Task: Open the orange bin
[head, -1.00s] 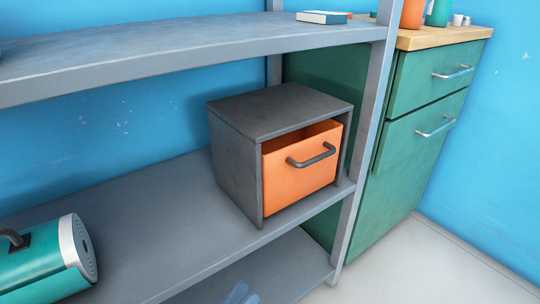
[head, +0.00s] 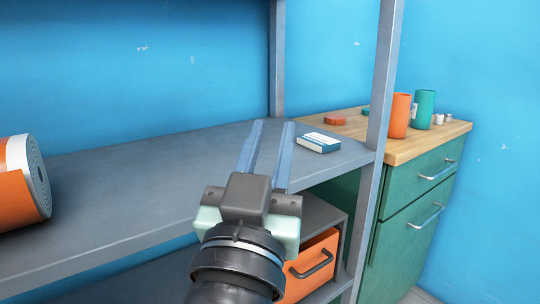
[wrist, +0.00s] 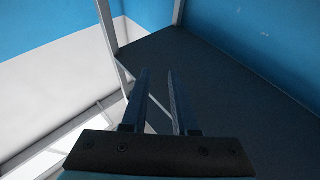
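The orange bin (head: 319,259) is a drawer-like box with a dark curved handle (head: 312,265), set in a dark grey housing (head: 318,212) on the lower shelf. My arm hides its left part in the head view. My gripper (head: 273,124) is raised in front of the upper shelf, above and left of the bin, fingers pointing away from me. Its two blue fingers are apart with nothing between them; they also show apart in the wrist view (wrist: 158,72). The bin cannot be made out in the wrist view.
The upper grey shelf (head: 130,200) holds an orange roll (head: 22,190) at left and a blue-and-white box (head: 318,143) near the gripper. A metal post (head: 381,100) stands right of the bin. Beyond it is a green cabinet (head: 400,225) with orange and green cups on top.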

